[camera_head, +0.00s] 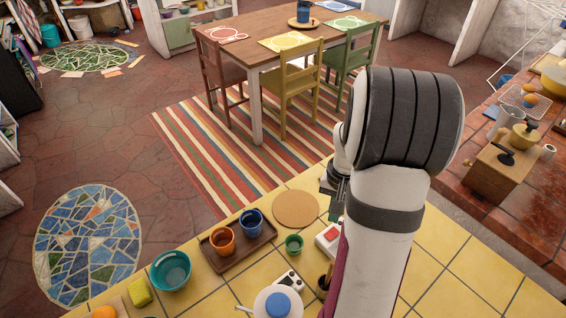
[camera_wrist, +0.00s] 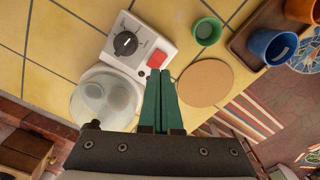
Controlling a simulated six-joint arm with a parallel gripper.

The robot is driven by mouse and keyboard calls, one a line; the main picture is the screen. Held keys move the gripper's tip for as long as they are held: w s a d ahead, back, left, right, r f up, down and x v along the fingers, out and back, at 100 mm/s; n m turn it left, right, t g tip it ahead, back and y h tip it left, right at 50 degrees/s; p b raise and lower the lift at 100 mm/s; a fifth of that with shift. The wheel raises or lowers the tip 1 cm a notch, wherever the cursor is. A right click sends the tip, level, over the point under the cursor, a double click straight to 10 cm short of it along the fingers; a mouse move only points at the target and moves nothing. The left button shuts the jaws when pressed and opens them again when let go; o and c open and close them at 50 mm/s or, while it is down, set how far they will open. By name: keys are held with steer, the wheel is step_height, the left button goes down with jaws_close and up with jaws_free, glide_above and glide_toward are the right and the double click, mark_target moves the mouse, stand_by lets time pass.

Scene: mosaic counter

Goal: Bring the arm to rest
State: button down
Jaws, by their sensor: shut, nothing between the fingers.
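My gripper (camera_head: 335,205) hangs over the yellow tiled counter (camera_head: 450,285), partly hidden behind my own white and grey arm in the head view. In the wrist view its two teal fingers (camera_wrist: 160,100) are together with nothing between them. They point between a white device (camera_wrist: 168,35) with a black knob and red button and a round cork mat (camera_wrist: 206,84). The cork mat also shows in the head view (camera_head: 296,208), left of my gripper. Whether the fingertips touch anything is unclear.
A brown tray (camera_head: 262,243) holds an orange cup (camera_head: 222,241) and a blue cup (camera_head: 251,222). A green cup (camera_head: 293,244), a teal bowl (camera_head: 171,273) and a yellow sponge (camera_head: 139,292) stand nearby. A clear round vessel (camera_wrist: 103,97) adjoins the device. Bare tiles lie right of my arm.

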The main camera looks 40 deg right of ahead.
steer(key=w+a+r+n, duration=0.1)
steer(key=a+r, duration=0.3)
steer(key=a, duration=0.3)
steer(key=a+r+n, duration=0.2)
steer(key=a+r, duration=0.1)
steer(key=a, duration=0.4)
steer(key=s+a+r+n+y, duration=0.1)
steer(key=s+a+r, duration=0.1)
steer(key=s+a, duration=0.3)
steer(key=s+a+r+n, duration=0.1)
steer(key=s+a+n, duration=0.1)
steer(key=s+a, duration=0.4)
steer(key=a, duration=0.4)
steer(key=shift+a+r+y, duration=0.25)
steer(key=shift+r+y, duration=0.15)
